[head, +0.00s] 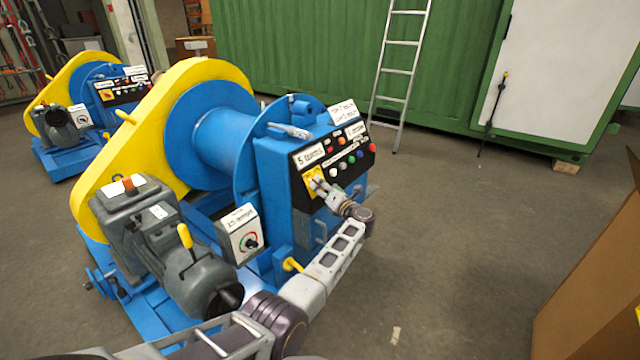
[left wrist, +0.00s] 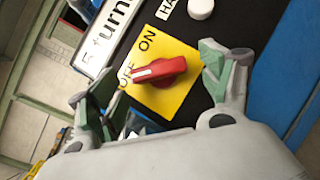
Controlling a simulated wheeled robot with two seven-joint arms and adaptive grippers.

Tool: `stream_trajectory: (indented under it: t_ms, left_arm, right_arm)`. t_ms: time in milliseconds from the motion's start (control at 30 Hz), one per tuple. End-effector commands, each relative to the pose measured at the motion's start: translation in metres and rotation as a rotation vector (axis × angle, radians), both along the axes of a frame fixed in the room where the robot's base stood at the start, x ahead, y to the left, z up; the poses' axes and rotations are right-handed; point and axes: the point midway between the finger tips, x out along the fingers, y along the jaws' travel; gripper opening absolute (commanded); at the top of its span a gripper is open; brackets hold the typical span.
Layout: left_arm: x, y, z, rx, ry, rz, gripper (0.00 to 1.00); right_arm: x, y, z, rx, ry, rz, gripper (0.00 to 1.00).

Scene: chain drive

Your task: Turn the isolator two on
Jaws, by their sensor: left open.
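A red rotary isolator knob (left wrist: 160,71) sits on a yellow plate marked ON and OFF on a black panel. Its white line lies toward the OFF lettering. In the head view its yellow plate (head: 310,187) is on the near blue machine's control panel, mostly behind my left gripper (head: 320,186). My left gripper is open, with one finger on each side of the knob in the left wrist view (left wrist: 162,80). I cannot tell whether the fingers touch it. A similar yellow plate (head: 106,95) shows on the far machine's panel. I cannot read which isolator is number two.
The near machine has a yellow guard (head: 215,68), a grey motor (head: 200,275) and a grey dial box (head: 240,235). Several coloured buttons are beside the isolator. A ladder (head: 400,70) leans on a green container (head: 300,45). A brown box (head: 590,270) stands right; floor between is clear.

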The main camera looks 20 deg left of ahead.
Motion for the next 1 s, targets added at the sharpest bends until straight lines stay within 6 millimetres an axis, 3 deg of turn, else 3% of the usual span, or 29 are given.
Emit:
stream_trajectory:
  t_ms: [500, 867, 1000]
  left_arm:
    - [0.0023, 0.0011, 0.0007, -0.001, -0.001, -0.001, 0.79]
    - [0.0022, 0.0011, 0.0005, -0.001, -0.001, -0.001, 0.34]
    - [0.0022, 0.0011, 0.0005, 0.0, 0.0, -0.002, 0.34]
  right_arm:
    - [-0.0033, 0.0005, -0.0029, 0.001, 0.007, 0.0, 0.4]
    - [-0.0037, 0.0004, -0.0031, 0.001, 0.008, 0.0, 0.4]
    - [-0.0033, 0.0004, -0.0026, 0.001, 0.007, 0.0, 0.4]
